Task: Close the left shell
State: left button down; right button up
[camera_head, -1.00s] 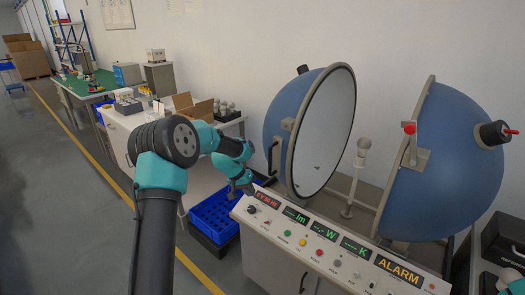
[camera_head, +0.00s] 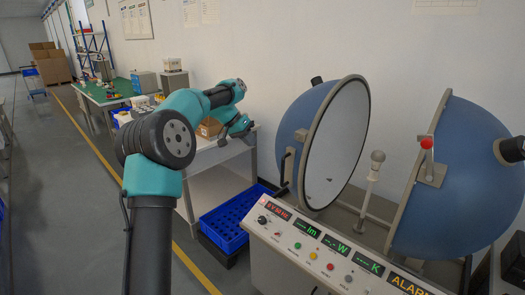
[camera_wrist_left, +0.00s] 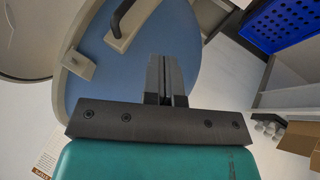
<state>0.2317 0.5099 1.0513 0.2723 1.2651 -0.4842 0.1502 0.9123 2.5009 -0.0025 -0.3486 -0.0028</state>
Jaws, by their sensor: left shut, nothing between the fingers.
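The left shell (camera_head: 300,118) is a blue hemisphere with a grey rim and white inside, standing open at the control panel. Its black handle (camera_head: 286,188) is low on its left side; the handle also shows in the left wrist view (camera_wrist_left: 121,17). The right shell (camera_head: 460,180) stands apart from it to the right, with a bulb (camera_head: 377,157) on a post in the gap. My left gripper (camera_head: 247,133) is left of the left shell, near the side table, apart from the handle. In the left wrist view, its fingers (camera_wrist_left: 165,75) are shut and empty, with the blue shell behind them. My right gripper is out of view.
The control panel (camera_head: 330,252) with buttons and displays lies in front of the shells. A side table (camera_head: 215,153) with a cardboard box (camera_head: 209,128) stands behind my left arm.

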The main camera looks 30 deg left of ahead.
pick_arm(q)
jog(key=w+d+f, duration=0.3)
jog(key=d+f, duration=0.4)
jog(key=d, duration=0.1)
jog(key=shift+w+d+f, duration=0.15)
jog(key=shift+d+f, duration=0.1)
jog(key=shift+d, duration=0.05)
jog(key=shift+d, duration=0.1)
jog(key=s+d, duration=0.4)
jog(key=d, duration=1.2)
jog(key=shift+d+f, duration=0.1)
jog(key=shift+d, duration=0.05)
